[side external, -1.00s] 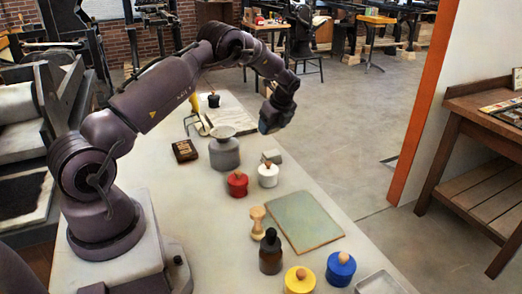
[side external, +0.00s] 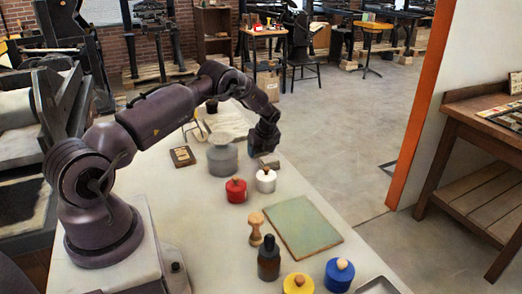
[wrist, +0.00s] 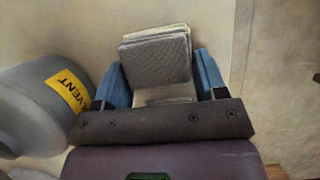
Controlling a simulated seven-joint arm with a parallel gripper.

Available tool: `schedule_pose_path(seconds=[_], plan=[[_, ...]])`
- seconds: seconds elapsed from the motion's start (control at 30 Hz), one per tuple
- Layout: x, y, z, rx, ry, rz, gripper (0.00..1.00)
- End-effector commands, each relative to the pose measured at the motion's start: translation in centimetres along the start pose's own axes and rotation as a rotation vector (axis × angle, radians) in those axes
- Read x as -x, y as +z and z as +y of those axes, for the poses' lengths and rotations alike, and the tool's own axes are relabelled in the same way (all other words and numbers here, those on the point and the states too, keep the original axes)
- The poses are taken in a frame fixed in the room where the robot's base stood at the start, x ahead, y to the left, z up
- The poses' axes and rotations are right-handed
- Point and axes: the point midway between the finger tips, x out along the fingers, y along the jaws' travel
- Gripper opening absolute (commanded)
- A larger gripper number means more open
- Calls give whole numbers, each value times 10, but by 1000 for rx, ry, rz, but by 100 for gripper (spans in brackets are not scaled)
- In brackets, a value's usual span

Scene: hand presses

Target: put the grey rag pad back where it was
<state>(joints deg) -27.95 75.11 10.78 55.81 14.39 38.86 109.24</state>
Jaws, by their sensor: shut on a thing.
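The grey rag pad (wrist: 156,58) is a small stack of folded cloth with a woven grey face and paler layers. In the wrist view it sits between the two blue fingers of my gripper (wrist: 160,72), which is shut on it. In the side view my gripper (side external: 263,152) points down at the table's right edge, just behind the white pot. The pad is mostly covered by the gripper there, and I cannot tell whether it touches the table.
A grey solvent can (wrist: 42,100) with a yellow label stands close left of my gripper. The white pot (side external: 266,181) and red pot (side external: 236,191) are in front.

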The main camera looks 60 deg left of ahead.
Motion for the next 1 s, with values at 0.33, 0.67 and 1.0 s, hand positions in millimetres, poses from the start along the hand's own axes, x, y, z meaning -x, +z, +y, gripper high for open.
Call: schedule_pose_path(seconds=[0.33,0.67,1.0], plan=[[-5,-2,0,0,-1,-1,43],[-5,-2,0,0,-1,-1,91],[24,0,-2,-2,-4,-2,91]])
